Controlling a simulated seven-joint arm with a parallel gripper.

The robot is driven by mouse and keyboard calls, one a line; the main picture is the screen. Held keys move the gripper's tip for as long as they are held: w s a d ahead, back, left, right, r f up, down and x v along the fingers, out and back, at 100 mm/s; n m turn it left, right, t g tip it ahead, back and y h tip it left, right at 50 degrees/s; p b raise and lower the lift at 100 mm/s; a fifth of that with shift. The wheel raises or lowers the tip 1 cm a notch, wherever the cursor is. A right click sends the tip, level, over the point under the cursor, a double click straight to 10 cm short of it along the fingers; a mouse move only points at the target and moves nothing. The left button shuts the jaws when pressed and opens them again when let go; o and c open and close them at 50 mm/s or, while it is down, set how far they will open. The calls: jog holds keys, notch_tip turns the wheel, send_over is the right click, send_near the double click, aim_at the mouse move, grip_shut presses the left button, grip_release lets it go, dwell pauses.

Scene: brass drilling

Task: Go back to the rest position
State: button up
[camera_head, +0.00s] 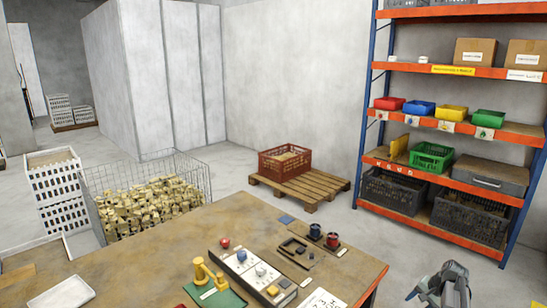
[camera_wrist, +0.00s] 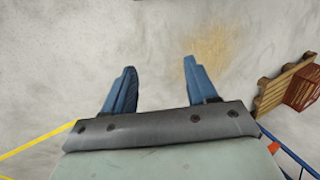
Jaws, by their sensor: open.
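My gripper (camera_head: 447,283) shows at the lower right of the head view, past the right end of the workbench and over the floor. In the wrist view, its two blue fingers (camera_wrist: 158,88) are spread wide apart with nothing between them. My gripper touches nothing that I can see.
A shelf rack (camera_head: 460,130) stands behind at the right. A pallet (camera_head: 318,190) holds a red crate (camera_head: 284,162). A wire basket (camera_head: 150,195) holds brass parts.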

jog(key=s+d+f+h, duration=0.1)
jog(key=s+d+f, duration=0.3)
jog(key=s+f, duration=1)
jog(key=s+a+f+n+g, duration=0.2)
jog(key=s+a+f, duration=0.2)
jog(key=a, duration=0.4)
jog(key=s+a+f+n+g, duration=0.1)
jog(key=s+a+f, duration=0.2)
jog(key=a, duration=0.5)
jog(key=s+a+f+n+g, duration=0.2)
jog(key=s+a+f, duration=0.2)
jog(key=a, duration=0.4)
jog(key=s+a+f+n+g+h, duration=0.1)
jog(key=s+a+f+n+g, duration=0.1)
jog(key=s+a, duration=0.5)
jog(key=s+a+f+n+g, duration=0.2)
jog(key=s+a, duration=0.5)
jog(key=s, duration=0.6)
jog(key=shift+n+g+h, duration=0.4)
jog(key=shift+n, duration=0.2)
jog(key=shift+o, duration=0.2)
jog(key=shift+w+f, duration=0.1)
